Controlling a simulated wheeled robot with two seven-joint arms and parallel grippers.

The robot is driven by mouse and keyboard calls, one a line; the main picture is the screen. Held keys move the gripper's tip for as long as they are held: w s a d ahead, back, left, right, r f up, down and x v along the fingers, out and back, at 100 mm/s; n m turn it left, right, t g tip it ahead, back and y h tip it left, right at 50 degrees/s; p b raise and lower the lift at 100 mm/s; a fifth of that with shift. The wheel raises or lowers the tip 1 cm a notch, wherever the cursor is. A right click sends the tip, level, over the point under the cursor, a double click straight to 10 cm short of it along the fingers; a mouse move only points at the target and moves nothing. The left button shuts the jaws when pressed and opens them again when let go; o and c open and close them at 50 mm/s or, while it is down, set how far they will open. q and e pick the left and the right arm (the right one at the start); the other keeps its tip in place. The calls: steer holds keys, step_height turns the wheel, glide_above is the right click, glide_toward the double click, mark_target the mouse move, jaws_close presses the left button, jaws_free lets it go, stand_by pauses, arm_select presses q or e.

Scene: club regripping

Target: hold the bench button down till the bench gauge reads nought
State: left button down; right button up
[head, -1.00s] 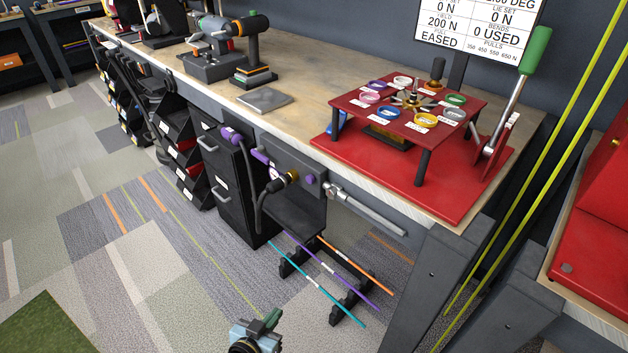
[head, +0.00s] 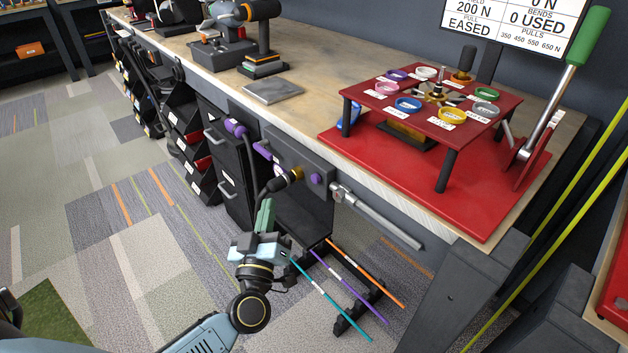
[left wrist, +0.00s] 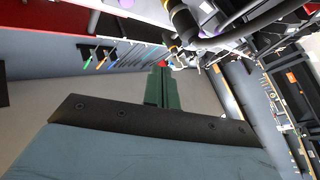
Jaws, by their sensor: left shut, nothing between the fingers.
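A round purple knob (head: 316,179), which may be the bench button, sits on a dark grey panel (head: 304,160) on the bench's front side. My left gripper (head: 265,207) is below and left of it, its green fingers shut and empty, pointing up near a black-and-gold hose nozzle (head: 287,178). I cannot tell whether they touch. In the left wrist view the shut fingers (left wrist: 162,72) point away from the camera. A white readout board (head: 515,28), perhaps the gauge, shows 200 N, EASED and 0 USED; its top is cut off. My right gripper is not seen.
A red stand (head: 485,118) with coloured rings and a green-handled lever (head: 588,38) stand on the bench (head: 320,100). A grey bar (head: 385,220) juts along its front. Coloured shafts (head: 335,277) lie on a low rack. Black drawers (head: 227,170) stand left.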

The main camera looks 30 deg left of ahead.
mark_target(316, 179)
arm_select(q)
steer(key=shift+w, duration=0.1)
